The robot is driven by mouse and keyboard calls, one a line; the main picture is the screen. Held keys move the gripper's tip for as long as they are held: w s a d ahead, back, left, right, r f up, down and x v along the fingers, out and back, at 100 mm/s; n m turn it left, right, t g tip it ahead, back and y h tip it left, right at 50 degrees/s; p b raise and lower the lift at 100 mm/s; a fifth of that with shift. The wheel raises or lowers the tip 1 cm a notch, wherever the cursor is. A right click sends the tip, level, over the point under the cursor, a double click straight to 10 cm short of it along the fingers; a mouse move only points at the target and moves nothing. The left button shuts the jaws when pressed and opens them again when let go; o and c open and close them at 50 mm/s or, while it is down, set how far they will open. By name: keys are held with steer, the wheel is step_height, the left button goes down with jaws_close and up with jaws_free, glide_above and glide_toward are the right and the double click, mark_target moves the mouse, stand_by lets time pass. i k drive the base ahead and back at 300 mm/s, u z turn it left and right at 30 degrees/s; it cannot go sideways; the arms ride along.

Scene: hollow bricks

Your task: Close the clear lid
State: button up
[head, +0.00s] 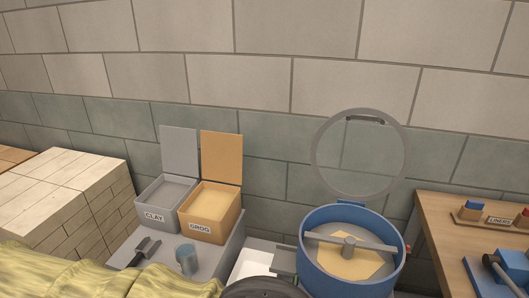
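The clear lid (360,155) is a round see-through disc with a grey rim. It stands open, nearly upright, at the back of the blue round mixing pan (350,283), in front of the wall. A short dark handle (366,119) sits near the lid's top edge. The pan's top is uncovered. A grey crossbar with a hub (348,243) spans it, and pale tan material (345,264) lies inside. I cannot make out my gripper in the head view. A dark rounded shape at the bottom edge hides part of the area left of the pan.
Open clay (154,217) and grog (209,228) bins stand left on a grey bench, near dark tools and a small cup (187,260). A white container (253,264) is beside the pan. A wooden table (440,235) stands right. Pale bricks (70,190) are stacked far left.

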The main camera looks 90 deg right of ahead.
mark_target(349, 114)
steer(key=z, duration=0.05)
steer(key=i, duration=0.5)
steer(key=z, duration=3.85)
steer(key=i, duration=0.5)
steer(key=u, duration=0.15)
steer(key=k, duration=1)
steer(key=z, duration=0.05)
steer(key=i, duration=1.3)
steer(key=u, duration=0.05)
